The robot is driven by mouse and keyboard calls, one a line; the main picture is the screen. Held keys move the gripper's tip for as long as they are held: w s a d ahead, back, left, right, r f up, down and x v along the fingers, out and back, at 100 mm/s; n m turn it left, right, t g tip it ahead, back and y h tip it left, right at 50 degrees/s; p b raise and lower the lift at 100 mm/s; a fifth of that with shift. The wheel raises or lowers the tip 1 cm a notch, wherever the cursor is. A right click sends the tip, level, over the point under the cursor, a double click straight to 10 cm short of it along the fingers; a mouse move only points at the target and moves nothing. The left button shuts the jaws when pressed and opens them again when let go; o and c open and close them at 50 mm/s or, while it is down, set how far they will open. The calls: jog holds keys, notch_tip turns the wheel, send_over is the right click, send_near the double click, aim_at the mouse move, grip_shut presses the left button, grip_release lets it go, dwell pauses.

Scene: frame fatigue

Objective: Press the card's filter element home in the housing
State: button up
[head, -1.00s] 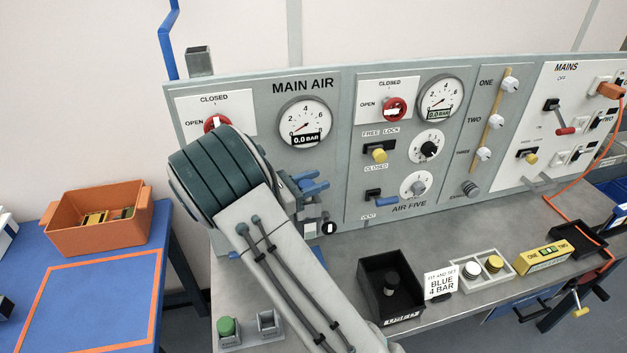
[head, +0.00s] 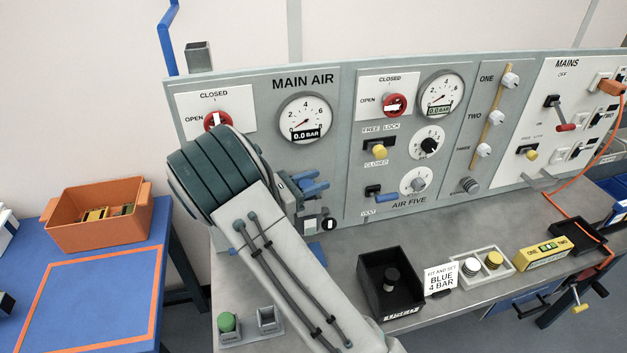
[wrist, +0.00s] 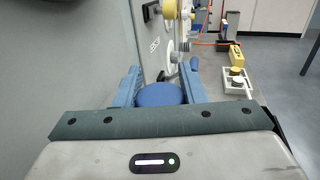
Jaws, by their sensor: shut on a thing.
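The card (head: 440,279) stands on the bench and reads "FIT AND SET BLUE 4 BAR". In the wrist view, my gripper (wrist: 160,92) has its blue fingers on both sides of a round blue filter element (wrist: 160,95) and is shut on it. In the head view, my gripper (head: 308,186) is close to the panel below the MAIN AIR gauge, partly hidden by my arm. Grey and black fittings (head: 315,224) show just below the fingers. I cannot tell which part is the housing, or how far the element sits in it.
A black USED bin (head: 390,312) holds a dark element. A white tray (head: 468,283) with a white and a yellow element stands right of the card, beside a yellow block (head: 543,254). An orange bin (head: 75,238) is on the blue table. Panel knobs and levers stick out to the right.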

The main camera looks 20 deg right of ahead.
jog(key=o, duration=0.9)
jog(key=shift+f, duration=0.1)
jog(key=b+v, duration=0.4)
jog(key=v, duration=1)
